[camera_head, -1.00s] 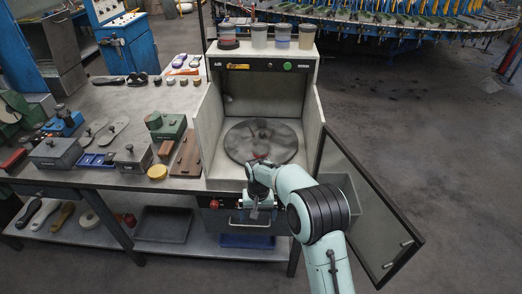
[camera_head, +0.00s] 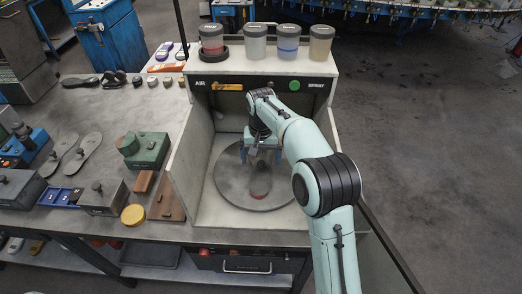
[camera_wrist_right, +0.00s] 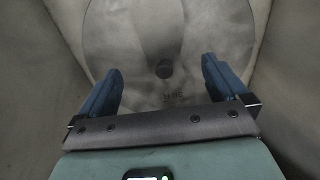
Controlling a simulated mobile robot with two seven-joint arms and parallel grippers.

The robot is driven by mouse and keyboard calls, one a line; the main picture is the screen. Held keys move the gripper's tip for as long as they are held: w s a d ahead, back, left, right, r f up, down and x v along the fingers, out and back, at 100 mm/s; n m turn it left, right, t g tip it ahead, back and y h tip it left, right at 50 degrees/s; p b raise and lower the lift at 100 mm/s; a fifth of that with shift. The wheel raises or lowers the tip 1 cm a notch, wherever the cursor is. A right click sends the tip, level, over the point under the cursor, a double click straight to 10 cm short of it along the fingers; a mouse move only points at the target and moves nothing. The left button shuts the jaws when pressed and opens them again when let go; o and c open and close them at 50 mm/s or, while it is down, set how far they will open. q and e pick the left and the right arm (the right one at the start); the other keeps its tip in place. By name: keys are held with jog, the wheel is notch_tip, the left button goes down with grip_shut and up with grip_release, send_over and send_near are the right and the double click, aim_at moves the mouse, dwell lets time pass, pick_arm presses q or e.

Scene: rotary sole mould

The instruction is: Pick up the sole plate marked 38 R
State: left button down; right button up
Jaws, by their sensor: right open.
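A round grey plate (camera_head: 228,188) lies flat on the floor of the open-fronted booth. My left gripper is out of view.
The booth's side walls (camera_head: 185,160) and back panel (camera_head: 228,108) enclose my right gripper closely. Several jars (camera_head: 288,44) stand on the booth top. A green box (camera_head: 150,150), a yellow disc (camera_head: 133,214) and brown blocks (camera_head: 166,200) crowd the bench to the left.

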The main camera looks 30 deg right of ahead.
aim_at(260, 173)
jog(key=shift+w+d, duration=0.1)
jog(key=shift+w, duration=0.1)
jog(key=shift+w+f, duration=0.1)
jog(key=shift+f, duration=0.25)
jog(key=shift+s+f, duration=0.2)
jog(key=shift+f, duration=1.05)
jog(key=f, duration=0.4)
jog(key=shift+w+f+b, duration=0.1)
jog(key=shift+w+b, duration=0.2)
jog(key=shift+w, duration=0.05)
jog(key=c, duration=1.1)
jog(key=shift+c, duration=0.7)
jog(key=shift+r, duration=0.2)
